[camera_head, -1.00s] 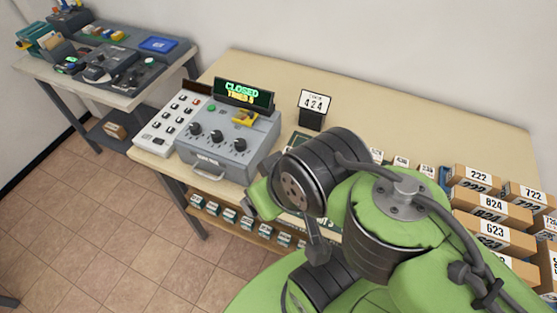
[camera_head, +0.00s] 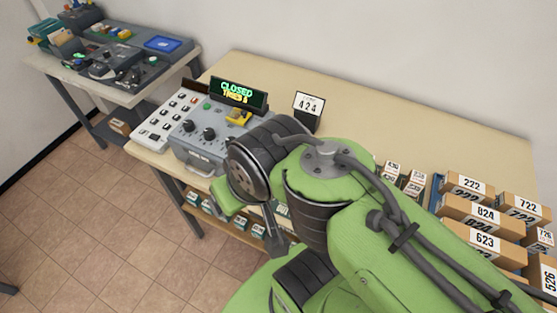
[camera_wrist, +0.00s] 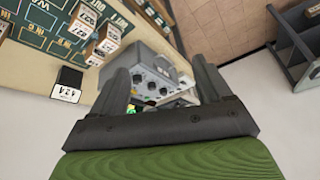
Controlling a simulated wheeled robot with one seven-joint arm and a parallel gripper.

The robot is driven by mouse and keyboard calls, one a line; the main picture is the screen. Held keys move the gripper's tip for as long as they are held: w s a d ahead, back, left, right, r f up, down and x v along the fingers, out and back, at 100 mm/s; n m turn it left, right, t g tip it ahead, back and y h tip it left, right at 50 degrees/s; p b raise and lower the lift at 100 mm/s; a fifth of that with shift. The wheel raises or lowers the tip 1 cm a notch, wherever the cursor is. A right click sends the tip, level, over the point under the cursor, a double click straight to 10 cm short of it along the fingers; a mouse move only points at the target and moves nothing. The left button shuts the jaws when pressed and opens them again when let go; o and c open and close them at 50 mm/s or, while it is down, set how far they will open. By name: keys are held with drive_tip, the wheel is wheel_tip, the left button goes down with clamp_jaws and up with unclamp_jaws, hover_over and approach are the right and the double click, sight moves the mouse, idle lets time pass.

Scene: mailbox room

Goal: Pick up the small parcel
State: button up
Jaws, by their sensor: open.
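Several small numbered parcels (camera_head: 392,168) stand on the wooden counter, just right of my arm in the head view. I cannot tell which one is the task's small parcel. My gripper (camera_wrist: 163,72) is open and empty in the wrist view, its two dark fingers apart. The grey console shows between and beyond the fingers. The small parcels are outside the jaws, to their upper left. In the head view my arm hides part of the counter.
A card (camera_head: 308,108) reading 424 stands behind my arm. Larger brown boxes (camera_head: 485,243) are stacked at right. The back of the counter (camera_head: 400,110) is clear.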

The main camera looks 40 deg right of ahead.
drive_tip(key=w+d+f+m+g+y+b, duration=0.1)
drive_tip(key=w+d+f+m+y+b, duration=0.45)
drive_tip(key=d+f+m, duration=0.9)
drive_tip(key=s+d+f+m+t, duration=0.2)
drive_tip(key=d+m+t, duration=0.2)
drive_tip(key=d+m, duration=0.3)
drive_tip(key=s+d+f+m+t, duration=0.1)
drive_tip(key=s+d+m+t, duration=0.1)
drive_tip(key=d+m+t, duration=0.55)
drive_tip(key=w+a+f+g+b, duration=0.1)
drive_tip(key=w+a+f+b, duration=0.1)
drive_tip(key=w, duration=0.2)
drive_tip(key=w+a+f+g+b, duration=0.1)
drive_tip(key=w+a+f+b, duration=0.1)
drive_tip(key=w, duration=0.3)
drive_tip(key=w+a+f+m+g+h+b, duration=0.1)
drive_tip(key=w+a+f+b, duration=0.1)
drive_tip(key=w, duration=0.2)
drive_tip(key=shift+w+a+f, duration=0.1)
drive_tip(key=shift+w+a, duration=0.25)
drive_tip(key=shift+w, duration=0.05)
drive_tip(key=c, duration=1.1)
